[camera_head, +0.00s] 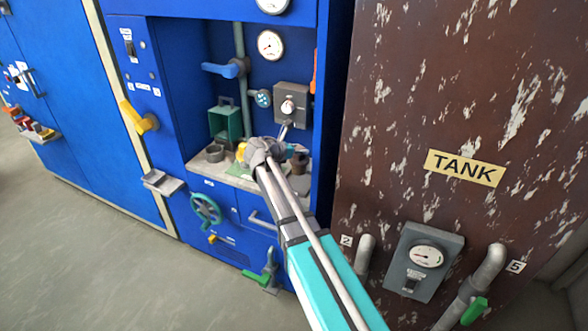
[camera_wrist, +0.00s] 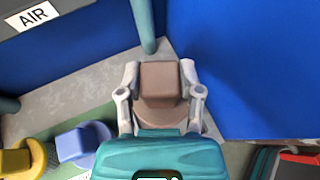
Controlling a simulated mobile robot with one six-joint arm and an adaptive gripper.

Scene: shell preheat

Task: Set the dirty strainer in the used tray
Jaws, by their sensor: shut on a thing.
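My gripper (camera_wrist: 160,90) is shut on a brown piece with a square block top and a rounded lower part, which I take to be the dirty strainer (camera_wrist: 161,78). Its two fingers press on either side of the block. In the head view the brown piece (camera_head: 300,163) shows beside my gripper (camera_head: 289,152), over the right part of the grey shelf in the blue alcove. I cannot tell whether it touches the shelf. I cannot make out the used tray for certain in either view.
A yellow piece (camera_wrist: 22,158) and a blue piece (camera_wrist: 84,144) lie on a green mat (camera_wrist: 98,112) at the left. A blue wall (camera_wrist: 250,70) stands close on the right. A grey round cup (camera_head: 214,153) and a green box (camera_head: 225,121) are at the alcove's left.

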